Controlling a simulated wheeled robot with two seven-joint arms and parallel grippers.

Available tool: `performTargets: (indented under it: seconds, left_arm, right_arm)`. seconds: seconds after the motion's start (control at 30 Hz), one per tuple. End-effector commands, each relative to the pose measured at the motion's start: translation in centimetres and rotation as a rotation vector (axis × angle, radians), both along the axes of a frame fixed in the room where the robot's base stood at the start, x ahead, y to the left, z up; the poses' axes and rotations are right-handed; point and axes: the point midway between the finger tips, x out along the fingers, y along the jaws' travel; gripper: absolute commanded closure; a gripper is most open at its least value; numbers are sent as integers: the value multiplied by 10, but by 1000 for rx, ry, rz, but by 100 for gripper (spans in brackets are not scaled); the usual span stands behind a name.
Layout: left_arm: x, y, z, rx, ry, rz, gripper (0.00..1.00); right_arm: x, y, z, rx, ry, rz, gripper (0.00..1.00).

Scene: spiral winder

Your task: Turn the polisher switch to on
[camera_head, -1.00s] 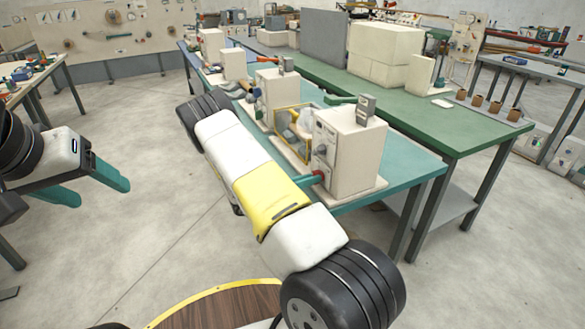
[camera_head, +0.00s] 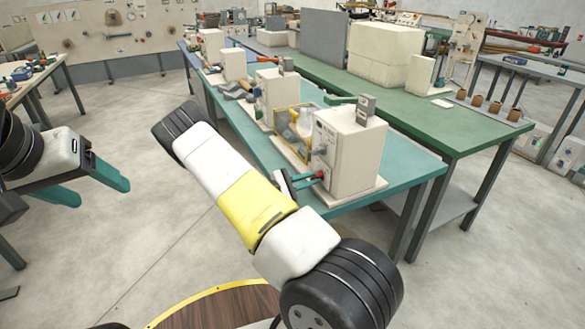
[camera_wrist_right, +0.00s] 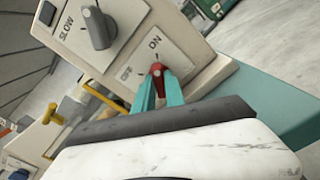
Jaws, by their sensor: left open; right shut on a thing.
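The polisher is a cream machine box (camera_head: 350,150) on the near end of the teal bench. Its front panel shows in the right wrist view (camera_wrist_right: 120,60), with a red switch (camera_wrist_right: 157,70) beside the printed words OFF and ON. My right gripper (camera_wrist_right: 159,88) is shut on the red switch, with a teal finger on either side. In the head view my right gripper (camera_head: 312,181) is at the lower front of the box. The fingers partly hide the switch, so its exact setting is unclear. My left gripper (camera_head: 103,193) is open and empty, over the floor at left.
A grey SLOW dial (camera_wrist_right: 97,28) sits next to the switch on the panel. A yellow-framed guard (camera_head: 293,130) and more cream machines stand further along the teal bench (camera_head: 415,165). A green bench (camera_head: 465,130) is behind. Floor at left is clear.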

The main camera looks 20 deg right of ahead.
Motion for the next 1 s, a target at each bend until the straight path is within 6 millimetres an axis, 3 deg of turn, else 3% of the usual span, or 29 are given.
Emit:
performTargets:
  seconds: [0.77, 0.8, 0.9, 1.0]
  left_arm:
    - [0, 0, 0, 0, 0, 0, 35]
    - [0, 0, 0, 0, 0, 0, 35]
    - [0, 0, 0, 0, 0, 0, 35]
    - [0, 0, 0, 0, 0, 0, 35]
  right_arm:
    - [0, 1, -1, 11, -107, 2, 100]
    - [0, 1, -1, 11, -107, 2, 81]
    - [0, 1, -1, 11, -107, 2, 64]
    - [0, 1, -1, 10, -107, 1, 64]
